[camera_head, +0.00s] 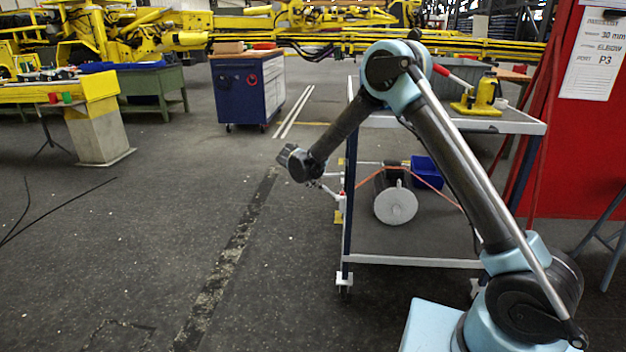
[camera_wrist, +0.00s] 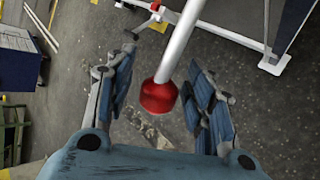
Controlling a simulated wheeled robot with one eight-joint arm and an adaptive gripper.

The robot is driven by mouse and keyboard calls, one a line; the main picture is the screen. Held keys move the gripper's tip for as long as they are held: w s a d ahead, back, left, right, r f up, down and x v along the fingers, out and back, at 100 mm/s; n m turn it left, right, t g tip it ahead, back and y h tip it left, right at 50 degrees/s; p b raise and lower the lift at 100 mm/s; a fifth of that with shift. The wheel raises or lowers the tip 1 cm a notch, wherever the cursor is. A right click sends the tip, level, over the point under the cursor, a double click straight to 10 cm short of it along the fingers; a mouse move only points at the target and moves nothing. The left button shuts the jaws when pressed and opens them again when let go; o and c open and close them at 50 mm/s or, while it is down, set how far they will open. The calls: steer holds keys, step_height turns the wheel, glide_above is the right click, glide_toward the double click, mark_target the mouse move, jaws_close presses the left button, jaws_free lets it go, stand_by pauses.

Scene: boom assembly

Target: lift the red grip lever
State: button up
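The red grip (camera_wrist: 158,97) sits at the end of a pale lever rod (camera_wrist: 180,42) in the wrist view. The rod runs up and to the right from the grip. My gripper (camera_wrist: 160,64) is open, with one blue-padded finger on each side of the red grip. Gaps show between the grip and both fingers. In the head view my gripper (camera_head: 322,184) is small, low beside the left side of the cart, near a small red part (camera_head: 342,195). I cannot tell there whether that part is the grip.
The grey cart (camera_head: 415,263) stands right of my gripper, holding a dark cylinder with a pale round end (camera_head: 396,206) and a blue bin (camera_head: 427,171). A yellow jack (camera_head: 480,97) stands on its top. A blue tool cabinet (camera_head: 240,95) is behind. The floor to the left is open.

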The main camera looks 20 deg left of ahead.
steer(key=shift+s, duration=0.1)
steer(key=v, duration=1.1)
steer(key=shift+s+r, duration=0.25)
steer(key=shift+r, duration=0.05)
